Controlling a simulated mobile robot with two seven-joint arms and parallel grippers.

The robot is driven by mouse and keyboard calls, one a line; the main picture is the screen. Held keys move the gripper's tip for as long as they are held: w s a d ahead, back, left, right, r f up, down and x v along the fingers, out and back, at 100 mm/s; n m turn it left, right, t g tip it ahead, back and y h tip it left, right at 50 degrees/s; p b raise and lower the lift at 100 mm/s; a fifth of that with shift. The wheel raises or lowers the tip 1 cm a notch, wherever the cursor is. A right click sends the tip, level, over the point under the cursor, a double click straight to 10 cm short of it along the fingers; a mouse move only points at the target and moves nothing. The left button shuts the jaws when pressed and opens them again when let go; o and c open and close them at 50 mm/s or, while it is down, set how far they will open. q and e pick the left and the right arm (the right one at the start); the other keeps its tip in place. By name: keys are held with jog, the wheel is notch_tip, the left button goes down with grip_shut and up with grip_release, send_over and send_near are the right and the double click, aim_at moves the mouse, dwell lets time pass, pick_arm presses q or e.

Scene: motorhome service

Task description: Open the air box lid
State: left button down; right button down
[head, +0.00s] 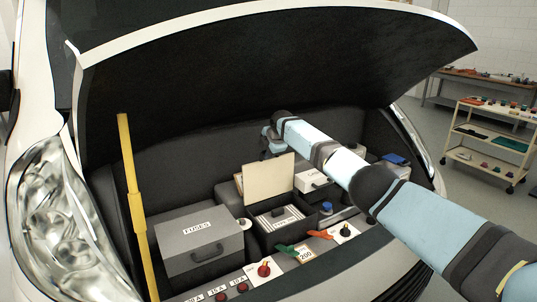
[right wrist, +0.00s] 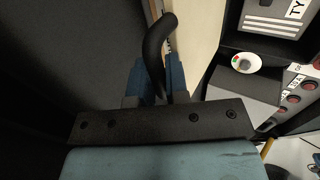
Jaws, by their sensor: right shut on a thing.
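The air box (head: 255,232), a dark open box, sits in the middle of the engine bay. Its lid (head: 270,176) stands steeply raised at the back of the box, its cream inner face showing; the lid also shows edge-on in the right wrist view (right wrist: 196,48). My right gripper (head: 267,150) is behind the top of the lid, its fingertips partly hidden in the head view. In the right wrist view its blue fingers (right wrist: 157,78) are shut on the curved black lid handle (right wrist: 158,45). A labelled item with a small black handle (head: 279,214) lies inside the box. My left gripper is not in view.
A grey FUSES box (head: 198,250) stands left of the air box, beside a yellow prop (head: 130,170). A panel with knobs (head: 264,270) runs along the front. The raised bonnet (head: 260,65) hangs overhead.

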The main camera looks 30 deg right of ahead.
jog(key=shift+f, duration=0.1)
jog(key=c, duration=1.1)
grip_release()
jog(key=shift+c, duration=0.2)
jog(key=shift+s, duration=0.1)
jog(key=shift+s, duration=0.1)
jog(key=b+v, duration=0.1)
jog(key=v, duration=1.3)
